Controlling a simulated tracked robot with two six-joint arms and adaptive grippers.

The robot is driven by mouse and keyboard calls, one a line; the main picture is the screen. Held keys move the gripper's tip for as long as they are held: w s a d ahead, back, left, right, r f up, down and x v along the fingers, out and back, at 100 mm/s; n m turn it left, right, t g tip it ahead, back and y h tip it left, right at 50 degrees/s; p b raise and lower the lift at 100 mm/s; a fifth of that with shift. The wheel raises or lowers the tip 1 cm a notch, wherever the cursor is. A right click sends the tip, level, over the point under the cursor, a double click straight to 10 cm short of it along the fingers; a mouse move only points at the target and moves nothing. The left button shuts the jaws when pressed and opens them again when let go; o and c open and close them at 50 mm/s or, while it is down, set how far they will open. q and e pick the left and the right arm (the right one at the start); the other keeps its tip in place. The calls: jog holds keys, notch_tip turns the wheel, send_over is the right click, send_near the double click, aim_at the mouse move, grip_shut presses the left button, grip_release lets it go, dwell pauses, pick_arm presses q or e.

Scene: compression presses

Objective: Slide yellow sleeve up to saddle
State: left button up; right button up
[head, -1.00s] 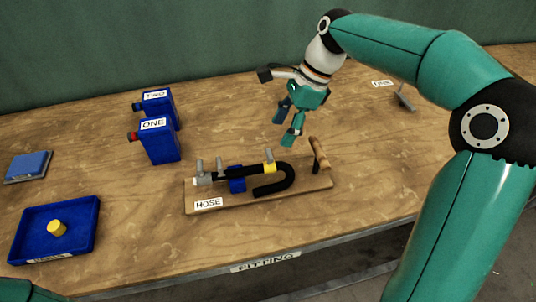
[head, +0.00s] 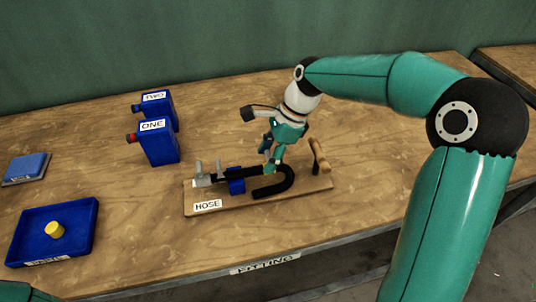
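The black hose (head: 272,192) lies on the wooden board labelled HOSE, bent into a hook at its right end. My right gripper (head: 268,162) is down at the upper run of the hose, where it covers the yellow sleeve. I cannot tell whether its fingers are closed on the sleeve. A blue block (head: 236,186), perhaps the saddle, sits on the board left of the gripper, under the hose. My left gripper is not in view; only a bit of my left arm shows at the bottom left.
Grey upright pieces (head: 198,168) stand at the hose's left end, and a wooden handle (head: 319,157) at the board's right. Blue units ONE (head: 158,148) and TWO (head: 161,102) stand behind. A blue tray (head: 83,216) with a yellow piece (head: 54,229) is at left.

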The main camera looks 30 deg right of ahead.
aim_at(243, 169)
grip_shut()
jog(key=shift+a, duration=0.1)
jog(key=a, duration=0.1)
jog(key=w+a, duration=0.1)
jog(key=a, duration=0.1)
jog(key=a+p, duration=0.1)
jog(key=shift+w+a, duration=0.25)
jog(key=shift+a, duration=0.05)
jog(key=shift+o, duration=2)
grip_release()
jog(key=shift+d+r, duration=0.1)
jog(key=shift+r, duration=0.05)
